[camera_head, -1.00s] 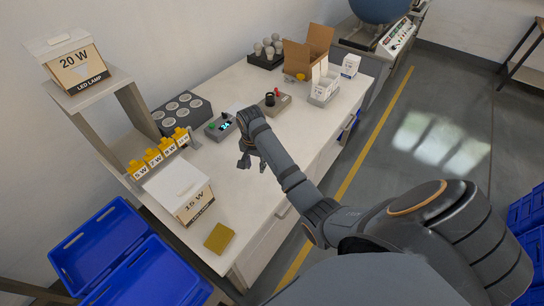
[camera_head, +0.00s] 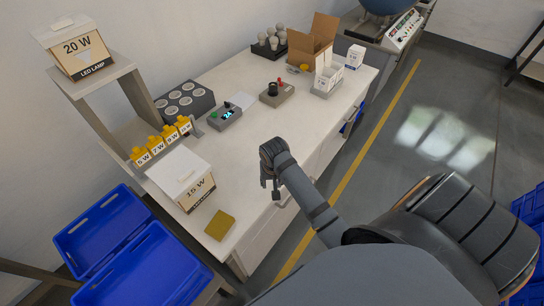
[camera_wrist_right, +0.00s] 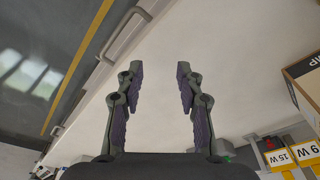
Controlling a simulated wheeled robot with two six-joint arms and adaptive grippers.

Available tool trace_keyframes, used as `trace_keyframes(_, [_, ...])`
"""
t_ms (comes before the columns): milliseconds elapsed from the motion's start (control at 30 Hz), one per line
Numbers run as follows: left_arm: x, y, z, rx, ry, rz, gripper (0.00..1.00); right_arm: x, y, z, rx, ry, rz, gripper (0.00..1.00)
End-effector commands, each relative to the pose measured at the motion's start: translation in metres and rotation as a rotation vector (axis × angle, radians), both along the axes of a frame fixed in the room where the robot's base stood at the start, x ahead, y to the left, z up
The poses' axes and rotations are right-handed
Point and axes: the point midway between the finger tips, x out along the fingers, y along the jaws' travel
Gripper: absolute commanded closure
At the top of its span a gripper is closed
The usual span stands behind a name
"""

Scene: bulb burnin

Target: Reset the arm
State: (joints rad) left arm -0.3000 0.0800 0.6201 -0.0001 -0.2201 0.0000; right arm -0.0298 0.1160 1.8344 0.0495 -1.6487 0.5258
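My right gripper (camera_head: 270,190) is over the front edge of the white workbench (camera_head: 240,160), pointing down, with nothing in it. In the right wrist view its two fingers (camera_wrist_right: 160,85) stand wide apart with only the bench top between and behind them. My left gripper does not show in either view.
A 15 W lamp box (camera_head: 183,180) and a mustard pad (camera_head: 220,225) lie left of my right gripper. A tester with a lit display (camera_head: 226,116), a knob unit (camera_head: 277,92) and an open carton (camera_head: 312,42) stand farther back. Blue crates (camera_head: 105,230) are at left.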

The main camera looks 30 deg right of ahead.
Motion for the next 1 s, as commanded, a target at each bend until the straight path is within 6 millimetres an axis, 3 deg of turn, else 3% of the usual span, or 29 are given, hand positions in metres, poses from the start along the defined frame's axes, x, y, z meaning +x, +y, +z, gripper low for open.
trace_keyframes(633, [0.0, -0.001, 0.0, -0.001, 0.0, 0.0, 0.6, -0.003, 0.0, 0.0, -0.003, -0.001, 0.01, 0.63])
trace_keyframes(767, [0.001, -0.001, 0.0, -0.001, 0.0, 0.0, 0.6, -0.028, 0.003, 0.005, -0.025, -0.02, 0.107, 0.63])
trace_keyframes(1000, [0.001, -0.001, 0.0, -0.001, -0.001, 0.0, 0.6, -0.084, 0.011, 0.032, -0.086, -0.073, 0.354, 0.63])
